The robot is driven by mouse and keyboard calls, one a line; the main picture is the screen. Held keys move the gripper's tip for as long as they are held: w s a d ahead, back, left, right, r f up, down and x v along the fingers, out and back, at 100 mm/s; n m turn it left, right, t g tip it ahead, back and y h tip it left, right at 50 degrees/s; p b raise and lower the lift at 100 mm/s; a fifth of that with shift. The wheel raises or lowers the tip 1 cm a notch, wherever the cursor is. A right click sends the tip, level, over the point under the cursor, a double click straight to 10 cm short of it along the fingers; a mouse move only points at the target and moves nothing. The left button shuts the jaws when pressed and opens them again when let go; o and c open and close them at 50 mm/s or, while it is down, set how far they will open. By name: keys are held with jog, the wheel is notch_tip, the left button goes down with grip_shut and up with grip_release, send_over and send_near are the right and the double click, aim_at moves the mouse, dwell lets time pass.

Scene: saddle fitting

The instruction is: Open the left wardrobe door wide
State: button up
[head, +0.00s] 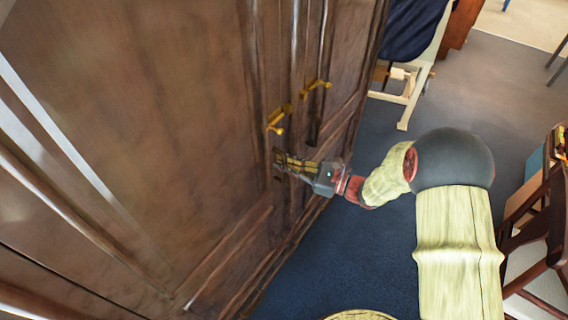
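The wardrobe is tall, dark brown wood and fills the left half of the head view. Its left door (150,130) looks shut, flush with the door beside it. A brass handle (276,121) sits near the left door's right edge. The right door (340,50) has a similar brass handle (316,87). My gripper (284,162) points left at the left door, a little below its handle, by a dark plate. Its fingertips are at or very near the door surface; I cannot tell if they touch. The finger gap is too small to judge.
A pale wooden chair frame with dark cloth (410,75) stands beyond the wardrobe. A dark wooden chair (540,225) is at the right edge. Blue carpet (345,255) in front of the wardrobe is mostly clear around my arm.

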grip_shut()
jog(key=shift+s, duration=0.1)
dwell(0.4)
